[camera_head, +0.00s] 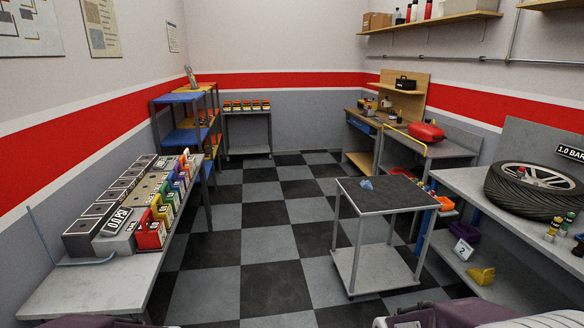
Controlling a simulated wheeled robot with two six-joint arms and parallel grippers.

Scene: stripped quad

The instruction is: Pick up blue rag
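A small crumpled blue rag (366,184) lies on the dark top of a grey two-level cart (395,196), toward its back left part. Nothing covers the rag. Neither of my grippers shows in the head view. Only parts that look like my own body show at the bottom edge, well apart from the rag.
At right, a bench (450,182) holds a tyre (530,190). A bench with a red container (426,131) stands behind the cart. The checkered floor (270,245) left of the cart is clear.

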